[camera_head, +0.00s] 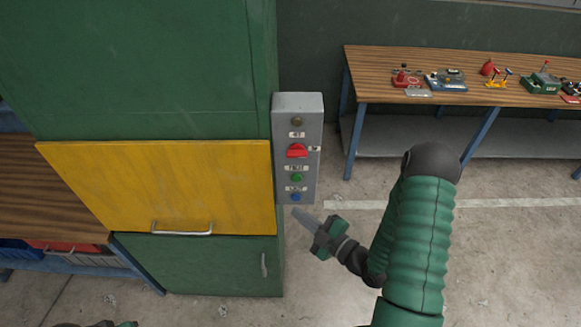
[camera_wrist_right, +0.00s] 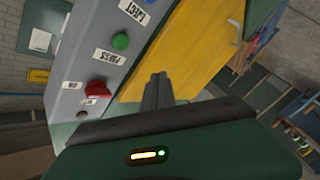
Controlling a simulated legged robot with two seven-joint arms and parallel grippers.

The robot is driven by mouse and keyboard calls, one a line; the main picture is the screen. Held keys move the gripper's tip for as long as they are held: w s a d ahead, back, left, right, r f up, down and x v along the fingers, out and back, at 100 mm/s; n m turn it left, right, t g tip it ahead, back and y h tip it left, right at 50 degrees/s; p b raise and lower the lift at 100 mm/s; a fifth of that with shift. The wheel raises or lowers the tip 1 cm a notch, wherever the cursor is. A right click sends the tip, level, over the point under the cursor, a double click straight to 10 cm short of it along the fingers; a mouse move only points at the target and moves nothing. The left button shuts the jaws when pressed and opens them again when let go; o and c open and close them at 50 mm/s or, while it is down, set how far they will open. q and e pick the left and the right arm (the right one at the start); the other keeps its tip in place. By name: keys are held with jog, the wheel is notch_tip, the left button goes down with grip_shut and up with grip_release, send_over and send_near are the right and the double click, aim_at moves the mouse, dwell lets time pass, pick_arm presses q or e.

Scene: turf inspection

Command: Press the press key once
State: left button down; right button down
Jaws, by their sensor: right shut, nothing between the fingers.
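A grey control box (camera_head: 283,150) is mounted on the right side of the green cabinet. The green button (camera_head: 297,178), under a label that appears to read PRESS, is on its face and also shows in the wrist view (camera_wrist_right: 121,41). Above it is a red switch (camera_head: 297,150), below it a blue button (camera_head: 296,197). My right gripper (camera_head: 297,213) is shut and empty, its tips appearing just below the box's lower end. Its closed fingers (camera_wrist_right: 158,82) also show in the wrist view, apart from the green button. A sliver at the bottom left may be my left gripper (camera_head: 110,324).
The green cabinet (camera_head: 140,60) with a yellow panel (camera_head: 160,185) and handle stands left of the box. A wooden workbench (camera_head: 400,62) with several small devices is at the back right.

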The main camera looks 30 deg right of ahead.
aim_at(296, 178)
pick_arm(q)
jog(key=shift+s+a+r+p, duration=0.1)
jog(key=shift+a+r+p, duration=0.15)
jog(key=shift+a, duration=0.2)
pick_arm(e)
jog(key=w+d, duration=0.4)
jog(key=w, duration=0.3)
jog(key=shift+w, duration=0.25)
pick_arm(q)
jog(key=shift+d, duration=0.3)
pick_arm(e)
jog(key=shift+d+f, duration=0.1)
jog(key=shift+d, duration=0.25)
pick_arm(q)
jog(key=shift+a, duration=0.2)
pick_arm(e)
jog(key=shift+a, duration=0.2)
pick_arm(q)
jog(key=shift+d, duration=0.1)
pick_arm(e)
jog(key=shift+d, duration=0.1)
pick_arm(q)
jog(key=shift+f, duration=0.1)
dwell(0.3)
jog(key=shift+f, duration=0.1)
pick_arm(e)
jog(key=shift+w+d, duration=0.15)
jog(key=shift+w, duration=0.15)
